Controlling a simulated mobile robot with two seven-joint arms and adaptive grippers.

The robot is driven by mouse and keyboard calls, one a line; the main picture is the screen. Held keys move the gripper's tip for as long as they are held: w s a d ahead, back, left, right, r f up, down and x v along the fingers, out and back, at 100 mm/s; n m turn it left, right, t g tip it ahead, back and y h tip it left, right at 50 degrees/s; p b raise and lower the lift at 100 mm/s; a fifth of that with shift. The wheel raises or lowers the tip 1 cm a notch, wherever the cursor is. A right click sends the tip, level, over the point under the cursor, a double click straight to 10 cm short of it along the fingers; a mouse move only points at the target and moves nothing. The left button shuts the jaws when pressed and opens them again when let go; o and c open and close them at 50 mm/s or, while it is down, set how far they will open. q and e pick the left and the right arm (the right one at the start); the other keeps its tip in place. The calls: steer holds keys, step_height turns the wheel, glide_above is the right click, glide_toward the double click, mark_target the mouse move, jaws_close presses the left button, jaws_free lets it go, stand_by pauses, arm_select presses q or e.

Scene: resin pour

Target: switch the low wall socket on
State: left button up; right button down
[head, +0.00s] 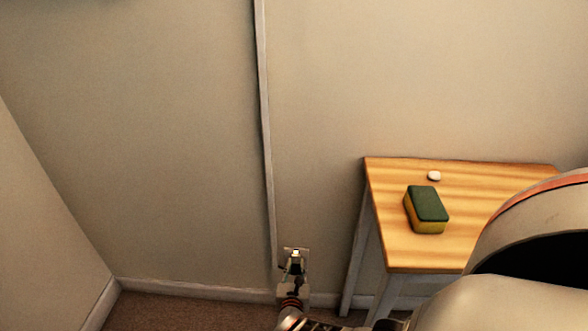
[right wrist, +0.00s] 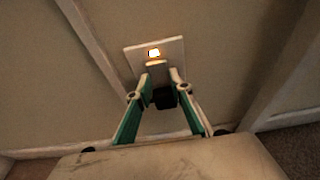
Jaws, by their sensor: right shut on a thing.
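The low wall socket (head: 303,250) is a pale plate near the foot of the wall, beside a vertical trunking strip. My right gripper (head: 294,266) is at the socket. In the right wrist view the green fingers of my right gripper (right wrist: 161,80) are at the lower part of the plate, with a dark block (right wrist: 163,99) between them. Their tips hide part of the plate, so the contact is unclear. My left gripper is not in view.
A wooden table (head: 400,247) stands right of the socket, its pale leg (head: 355,270) close to my right arm. A green and yellow sponge (head: 427,207) and a small white object (head: 434,176) lie on it. The wall left of the trunking (head: 265,130) is clear.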

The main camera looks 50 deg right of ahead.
steer(key=shift+f, duration=0.1)
steer(key=c, duration=1.8)
jaws_free()
steer(key=shift+r, duration=1.25)
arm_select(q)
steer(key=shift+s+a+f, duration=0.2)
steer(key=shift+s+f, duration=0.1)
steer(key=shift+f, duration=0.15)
arm_select(e)
steer(key=shift+r, duration=3.8)
